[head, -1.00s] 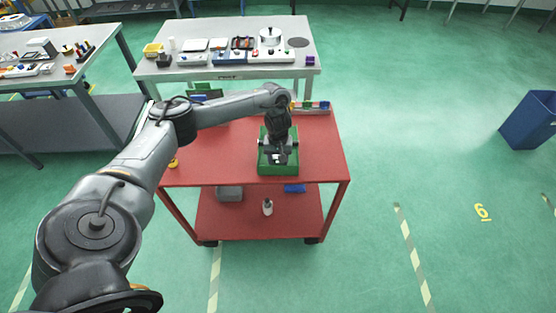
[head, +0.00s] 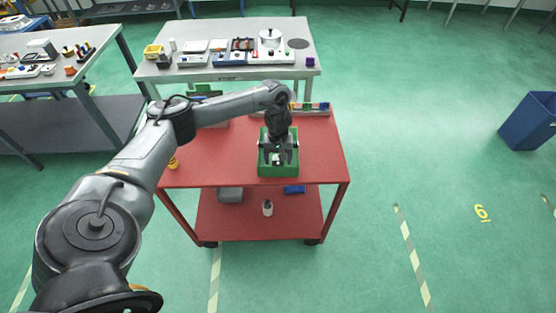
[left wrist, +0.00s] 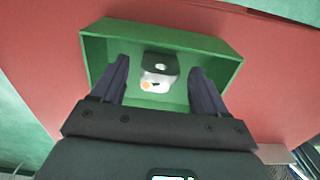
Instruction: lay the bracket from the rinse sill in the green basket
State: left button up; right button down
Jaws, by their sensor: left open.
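The green basket (head: 278,173) stands on the red cart top near its front edge. My left gripper (head: 278,161) points down into it with its fingers apart. In the left wrist view the bracket (left wrist: 158,82), a small piece with a dark grey holed upper part and a pale part with an orange spot, lies inside the basket (left wrist: 215,57). It sits between the open fingers of my left gripper (left wrist: 158,72), with visible gaps on both sides. In the head view the gripper largely covers the bracket. My right gripper is not in view.
The red cart top (head: 322,150) is clear to the right of the basket. A grey strip with coloured pieces (head: 312,108) lies along its back edge. A grey bench (head: 225,73) with several items stands behind. A blue bin (head: 530,122) stands far right.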

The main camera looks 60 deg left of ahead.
pick_arm(q)
notch_tip(320, 180, up, 9)
jog(key=p, duration=0.6)
jog(key=w+d+f+m+t, duration=0.1)
jog(key=w+d+f+m, duration=0.2)
jog(key=d, duration=0.5)
jog(key=w+d+f+m+t, duration=0.1)
jog(key=d+f+m, duration=0.2)
jog(key=d+m, duration=0.35)
jog(key=s+d+m+t+h, duration=0.2)
jog(key=d, duration=1.1)
jog(key=s+d+m+t+h, duration=0.1)
jog(key=s+d+m+t, duration=0.15)
jog(key=d, duration=1.05)
jog(key=s+a+r+g+y, duration=0.1)
jog(key=s+a, duration=0.3)
jog(key=s, duration=0.5)
jog(key=s+a+r+g+y, duration=0.1)
jog(key=s+a+r, duration=0.3)
jog(key=s, duration=0.5)
jog(key=shift+a+g+y, duration=0.4)
jog(key=shift+a+g, duration=0.05)
jog(key=shift+w+r, duration=0.1)
